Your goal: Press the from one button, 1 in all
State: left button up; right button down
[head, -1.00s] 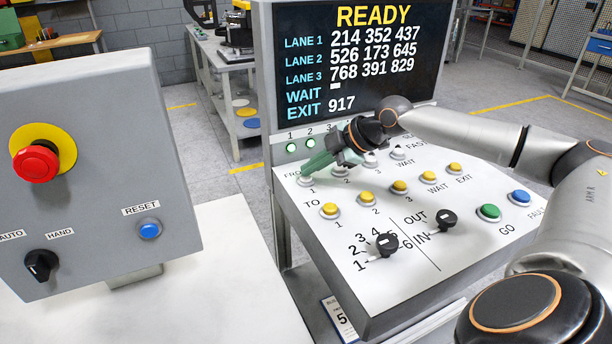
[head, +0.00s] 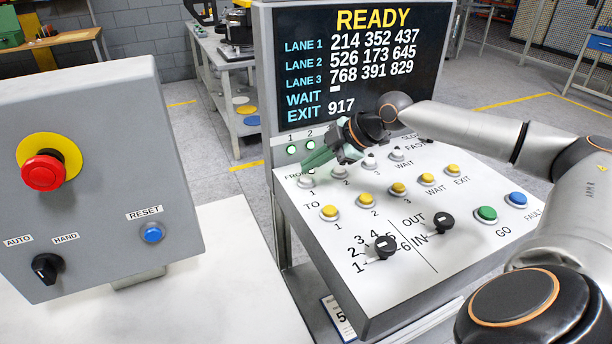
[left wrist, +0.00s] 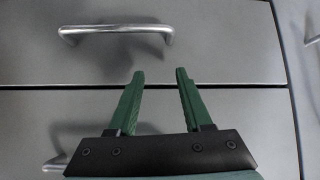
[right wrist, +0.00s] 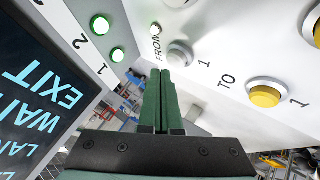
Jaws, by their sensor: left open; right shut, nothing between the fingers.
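The from one button (head: 306,181) is a white round button in a grey ring at the left end of the FROM row on the sloped panel. My right gripper (head: 304,168) is shut and empty. Its green fingertips are just behind and above the button in the head view. In the right wrist view, the fingertips (right wrist: 161,76) end close below the button and look apart from it. My left gripper (left wrist: 160,73) is open and empty in front of grey drawers, outside the head view.
Yellow TO buttons (head: 329,213) lie in front of the FROM row. Selector knobs (head: 385,246) and GO button (head: 487,214) are nearer and right. The screen (head: 350,70) behind reads READY. A grey box with a red emergency stop (head: 43,172) stands left.

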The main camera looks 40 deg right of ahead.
aim_at(312, 179)
jog(key=shift+r, duration=0.15)
notch_tip(312, 179, up, 5)
jog(key=p, duration=0.4)
jog(key=shift+p, duration=0.4)
dwell(0.4)
